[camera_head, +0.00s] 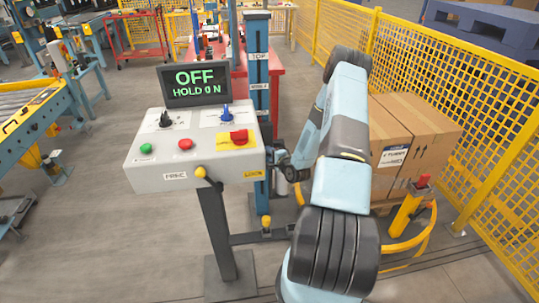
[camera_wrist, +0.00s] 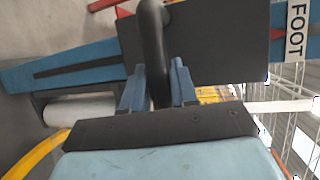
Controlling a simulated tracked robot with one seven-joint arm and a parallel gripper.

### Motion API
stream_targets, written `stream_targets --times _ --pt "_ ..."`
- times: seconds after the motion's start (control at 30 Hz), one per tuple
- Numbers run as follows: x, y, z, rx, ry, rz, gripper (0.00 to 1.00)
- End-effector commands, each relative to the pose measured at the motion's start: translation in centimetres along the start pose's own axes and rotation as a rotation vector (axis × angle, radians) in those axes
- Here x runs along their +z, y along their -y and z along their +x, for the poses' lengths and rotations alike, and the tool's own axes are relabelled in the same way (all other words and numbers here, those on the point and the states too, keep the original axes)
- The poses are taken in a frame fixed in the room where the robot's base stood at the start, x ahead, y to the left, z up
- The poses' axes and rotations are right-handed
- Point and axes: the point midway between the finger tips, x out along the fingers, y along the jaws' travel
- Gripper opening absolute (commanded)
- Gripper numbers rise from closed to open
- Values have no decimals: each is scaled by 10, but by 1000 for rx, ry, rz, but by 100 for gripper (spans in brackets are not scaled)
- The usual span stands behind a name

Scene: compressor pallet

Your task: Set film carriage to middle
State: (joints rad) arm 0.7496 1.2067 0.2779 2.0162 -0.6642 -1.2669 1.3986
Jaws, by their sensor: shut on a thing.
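The blue mast (camera_head: 257,75) stands behind the console and carries a TOP label (camera_head: 258,56) and a MIDDLE label (camera_head: 259,86) below it. In the wrist view the film carriage (camera_wrist: 215,45) is a dark plate on the mast, beside the FOOT label (camera_wrist: 297,30). A black bar handle (camera_wrist: 154,35) stands out from it. My gripper (camera_wrist: 158,90) is shut on this handle, one blue finger on each side. In the head view my gripper (camera_head: 284,162) is low at the mast, right of the console, which hides part of the carriage.
The console (camera_head: 145,165) stands close left of my arm; its screen (camera_head: 194,84) reads OFF and HOLD ON. Cardboard boxes (camera_head: 415,135) stand to the right, near a yellow post with a red top (camera_head: 408,212). Yellow mesh fencing (camera_head: 495,150) bounds the right side. Open floor lies left.

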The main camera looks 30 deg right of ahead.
Motion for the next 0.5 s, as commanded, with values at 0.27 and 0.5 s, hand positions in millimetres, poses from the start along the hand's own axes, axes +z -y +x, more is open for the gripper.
stream_targets --times 0.27,0.5 --pt "0 10 -4 5 -1 2 0" --pt "3 55 -11 0 -2 0 0"
